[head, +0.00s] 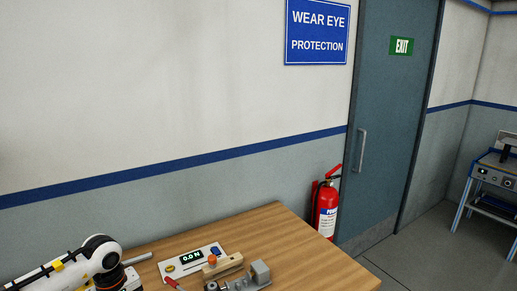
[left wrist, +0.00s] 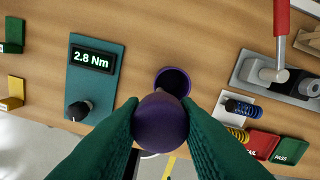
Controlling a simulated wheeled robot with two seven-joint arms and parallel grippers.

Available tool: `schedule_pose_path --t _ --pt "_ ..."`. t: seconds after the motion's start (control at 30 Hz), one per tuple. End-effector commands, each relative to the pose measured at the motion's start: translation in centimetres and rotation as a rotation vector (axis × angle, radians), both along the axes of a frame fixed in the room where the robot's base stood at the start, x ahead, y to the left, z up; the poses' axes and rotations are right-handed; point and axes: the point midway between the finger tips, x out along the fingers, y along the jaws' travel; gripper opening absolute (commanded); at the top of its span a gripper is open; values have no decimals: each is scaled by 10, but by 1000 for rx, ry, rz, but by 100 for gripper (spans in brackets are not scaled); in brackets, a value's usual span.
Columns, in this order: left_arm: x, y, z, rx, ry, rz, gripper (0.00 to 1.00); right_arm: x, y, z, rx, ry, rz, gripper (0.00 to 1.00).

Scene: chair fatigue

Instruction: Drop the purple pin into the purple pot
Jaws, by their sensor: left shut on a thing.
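The purple pin (left wrist: 160,122) shows in the left wrist view as a dark purple rounded end. My left gripper (left wrist: 161,112) is shut on it, with a green finger on each side. The purple pot (left wrist: 184,74), with a dark open mouth, stands on the table just beyond the pin. The pin overlaps the near part of the pot in this view, so I cannot tell the height between them. The rest of the pin is hidden. In the head view only part of my left arm shows, at the lower left. My right gripper is in neither view.
A teal meter reading 2.8 Nm (left wrist: 92,80) lies left of the pot on the wooden table (left wrist: 135,30). To the right are a blue spring (left wrist: 243,108), a grey fixture (left wrist: 270,72), and red (left wrist: 262,144) and green (left wrist: 288,150) labelled blocks. A fire extinguisher (head: 326,208) stands behind the table.

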Motion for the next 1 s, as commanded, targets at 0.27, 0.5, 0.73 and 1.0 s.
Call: schedule_pose_path --t 0.27,0.5,0.73,1.0 --pt "0 0 -2 0 0 0 8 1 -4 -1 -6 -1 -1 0" --pt "0 0 -2 0 0 0 53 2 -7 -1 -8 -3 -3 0" --pt "0 0 -1 0 -1 0 53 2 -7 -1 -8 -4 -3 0" --pt "2 0 35 1 -8 0 53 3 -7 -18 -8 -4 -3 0"
